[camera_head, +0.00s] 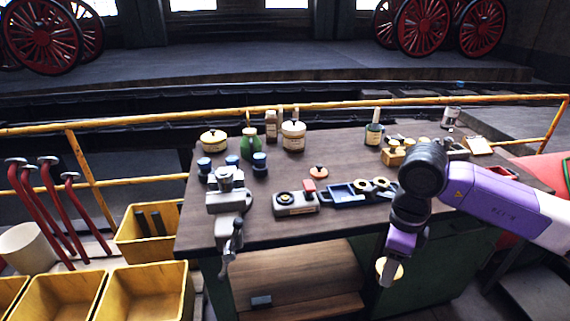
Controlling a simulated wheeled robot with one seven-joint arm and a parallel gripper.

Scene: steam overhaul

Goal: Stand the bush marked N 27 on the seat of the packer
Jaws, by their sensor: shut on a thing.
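My gripper (388,262) hangs in front of the workbench at the right, pointing down, below the level of the bench top. It is shut on a pale yellow round piece (397,272), which looks like a bush; no marking on it can be read. A grey block (296,208) with a dark round top and a red part at its right end stands near the bench's front edge; it may be the packer, but I cannot tell for sure. It is left of my gripper and apart from it. A blue tray (343,196) lies just right of the block, with ring-shaped pieces (381,183) at its right.
A grey vise (229,200) stands at the bench's left front corner. Jars, bottles and blue-capped pots stand along the back and left. A wooden block (393,157) with small pieces is at the right. Yellow bins (148,290) stand left of the bench. A yellow rail runs behind.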

